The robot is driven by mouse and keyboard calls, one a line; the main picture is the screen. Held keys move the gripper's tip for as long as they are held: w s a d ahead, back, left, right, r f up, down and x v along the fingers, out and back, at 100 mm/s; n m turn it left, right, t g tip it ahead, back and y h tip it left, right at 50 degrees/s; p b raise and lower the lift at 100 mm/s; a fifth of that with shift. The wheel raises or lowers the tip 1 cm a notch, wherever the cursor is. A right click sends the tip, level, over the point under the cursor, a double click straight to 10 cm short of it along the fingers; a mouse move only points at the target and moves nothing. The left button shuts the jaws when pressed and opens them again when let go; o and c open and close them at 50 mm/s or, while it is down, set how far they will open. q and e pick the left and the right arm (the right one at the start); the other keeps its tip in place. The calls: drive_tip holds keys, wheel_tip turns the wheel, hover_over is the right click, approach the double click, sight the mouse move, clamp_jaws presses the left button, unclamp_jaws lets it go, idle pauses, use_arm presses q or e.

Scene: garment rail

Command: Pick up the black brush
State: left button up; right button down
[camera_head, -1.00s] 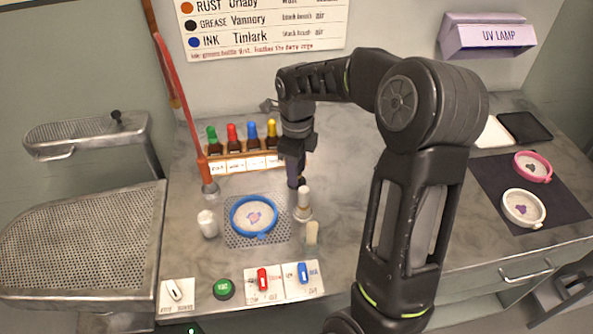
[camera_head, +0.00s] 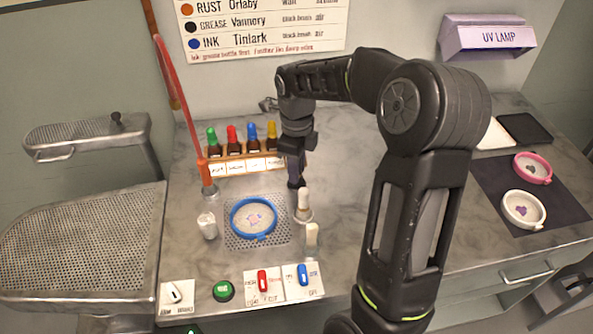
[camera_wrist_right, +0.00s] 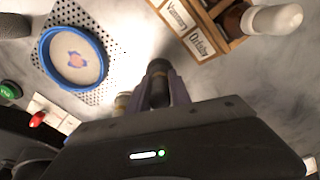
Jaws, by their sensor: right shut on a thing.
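The black brush (camera_wrist_right: 158,70) shows in the right wrist view as a dark, rounded upright piece between the purple-grey fingers. My right gripper (camera_wrist_right: 160,92) is shut on it. In the head view, my right gripper (camera_head: 294,168) points down behind the pale-topped holder, and only a small dark end of the brush (camera_head: 296,183) shows below the fingers. I cannot tell whether the brush touches the table. My left gripper is not in view.
A blue hoop (camera_head: 233,229) with stained cloth lies on a perforated plate. A bottle rack (camera_head: 240,166) stands just behind left. A pale-topped holder (camera_head: 303,204) and a pale block (camera_head: 312,235) stand close in front. Switches line the front edge. Clear table lies to the right.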

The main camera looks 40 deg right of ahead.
wheel_tip(320, 180, up, 9)
drive_tip(key=shift+r+b, duration=0.1)
drive_tip(key=shift+b, duration=0.2)
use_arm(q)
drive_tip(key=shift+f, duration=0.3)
